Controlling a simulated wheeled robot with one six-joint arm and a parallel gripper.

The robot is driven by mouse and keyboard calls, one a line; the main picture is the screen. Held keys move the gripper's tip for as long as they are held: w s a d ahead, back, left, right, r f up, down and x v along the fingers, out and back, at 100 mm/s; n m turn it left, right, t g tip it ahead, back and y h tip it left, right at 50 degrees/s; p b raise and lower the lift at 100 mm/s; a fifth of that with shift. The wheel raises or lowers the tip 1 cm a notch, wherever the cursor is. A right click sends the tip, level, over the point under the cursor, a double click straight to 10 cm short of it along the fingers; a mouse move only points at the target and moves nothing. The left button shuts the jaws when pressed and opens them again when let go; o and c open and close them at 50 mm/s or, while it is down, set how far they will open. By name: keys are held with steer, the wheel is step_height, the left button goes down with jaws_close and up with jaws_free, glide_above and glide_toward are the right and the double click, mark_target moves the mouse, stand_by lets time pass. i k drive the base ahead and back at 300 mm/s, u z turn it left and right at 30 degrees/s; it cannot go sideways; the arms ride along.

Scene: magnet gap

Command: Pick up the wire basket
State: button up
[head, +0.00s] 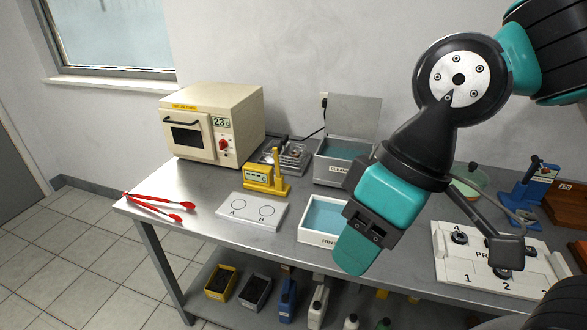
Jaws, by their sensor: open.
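What looks like the wire basket (273,158) is a low, grey metal thing at the back of the steel table, between the oven and the cleaner tank. Small shiny items seem to lie in it, but the detail is too small to be sure. My gripper (352,256) hangs in front and to the right of it, over the right end of the white rinse tray, and points down. It is open, and no object shows in it. One jaw hides most of the other. My arm covers part of the cleaner tank.
The oven (196,128) stands left, the yellow gauge (258,178) in front of the basket. The cleaner tank (331,171) has its lid raised. The rinse tray (320,238), white A/B plate (246,222) and red tongs (160,205) lie nearer. The numbered plate (470,276) is right.

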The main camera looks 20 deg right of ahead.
mark_target(285, 139)
steer(key=u, duration=0.6)
steer(key=i, duration=0.35)
steer(key=u, duration=0.65)
steer(key=i, duration=1.4)
steer(key=z, duration=0.9)
steer(key=i, duration=0.5)
steer(key=z, duration=0.45)
